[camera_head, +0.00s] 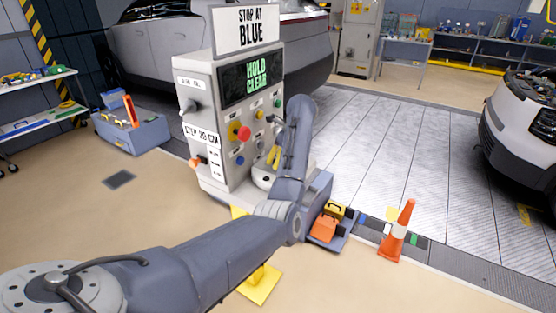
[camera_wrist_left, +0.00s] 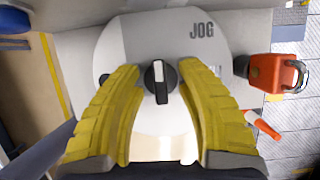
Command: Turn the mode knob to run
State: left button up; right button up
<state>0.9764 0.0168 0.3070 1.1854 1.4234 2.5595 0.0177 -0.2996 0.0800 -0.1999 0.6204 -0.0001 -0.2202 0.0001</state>
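The mode knob (camera_wrist_left: 157,82) is black with a white pointer stripe toward the top of the left wrist view. It sits on a pale rounded plate (camera_wrist_left: 150,40) marked JOG at upper right; no run label is readable. My left gripper (camera_wrist_left: 161,68) has its yellow fingers spread on either side of the knob, with a gap visible on both sides. In the head view my left gripper (camera_head: 273,157) is at the lower right of the grey console (camera_head: 206,78), where my arm partly covers the panel. The knob is not clear there. My right gripper is not in view.
The console carries a screen (camera_head: 251,78) reading HOLD CLEAR, a red knob (camera_head: 243,133) on yellow, and several small buttons. A STOP AT BLUE sign (camera_head: 246,28) stands on top. An orange object (camera_head: 324,228) and a cone (camera_head: 398,232) are at right.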

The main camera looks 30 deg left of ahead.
pick_arm(q)
grip_shut()
